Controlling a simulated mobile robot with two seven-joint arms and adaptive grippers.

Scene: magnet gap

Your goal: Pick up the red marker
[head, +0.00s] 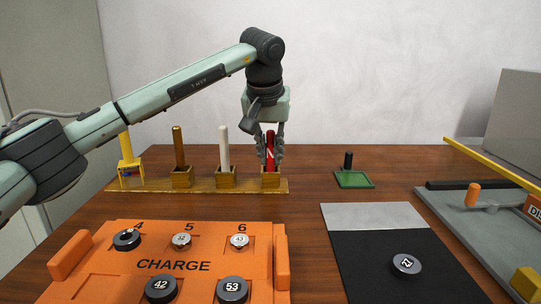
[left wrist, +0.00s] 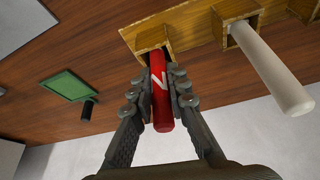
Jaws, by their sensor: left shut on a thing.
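The red marker (head: 270,150) stands upright at the right end of a wooden rack (head: 215,186), its lower end at a small square wooden holder (head: 271,179). In the left wrist view the red marker (left wrist: 160,92) shows a white mark on its side, and its lower end goes into the holder. My left gripper (head: 269,158) comes down from above and is shut on the red marker, with one finger on each side of it. In the left wrist view the fingers (left wrist: 158,98) touch it. My right gripper is in neither view.
A white marker (head: 224,146) and a brown one (head: 179,148) stand in holders to the left, beside a yellow stand (head: 127,165). A green tray (head: 355,180) with a black peg lies right. An orange CHARGE panel (head: 200,279) and a black mat (head: 385,265) are in front.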

